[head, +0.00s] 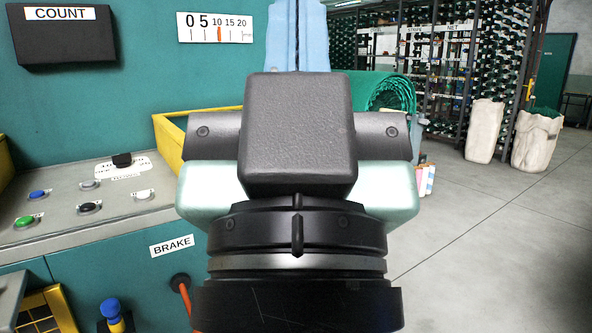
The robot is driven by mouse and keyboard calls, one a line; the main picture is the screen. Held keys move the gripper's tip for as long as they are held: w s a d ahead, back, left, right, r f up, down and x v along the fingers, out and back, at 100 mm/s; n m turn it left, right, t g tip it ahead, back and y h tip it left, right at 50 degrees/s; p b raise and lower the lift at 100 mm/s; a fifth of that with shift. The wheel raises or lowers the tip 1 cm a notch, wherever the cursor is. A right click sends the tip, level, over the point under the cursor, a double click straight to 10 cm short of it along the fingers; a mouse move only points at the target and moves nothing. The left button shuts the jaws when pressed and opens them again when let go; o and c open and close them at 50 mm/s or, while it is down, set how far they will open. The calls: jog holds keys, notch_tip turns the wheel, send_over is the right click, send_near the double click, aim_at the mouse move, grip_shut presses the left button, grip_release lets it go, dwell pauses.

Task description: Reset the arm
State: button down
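My gripper (297,30) fills the middle of the head view, seen from behind and pointing up and away. Its two light blue fingers lie side by side with only a thin dark line between them, so it looks shut. The finger ends run out of the top of the picture. I see nothing held between them. My dark wrist and the pale green gripper body hide much of what lies behind.
A grey control panel (60,228) with buttons stands at left, on a teal cabinet marked BRAKE (120,265). A yellow-edged tray (172,140) and a green net roll (365,90) are behind my gripper. White sacks (485,130) stand by shelves. Floor at right is clear.

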notch_tip(320, 180, up, 31)
jog(key=p, duration=2.8)
jog(key=shift+a+f, duration=0.1)
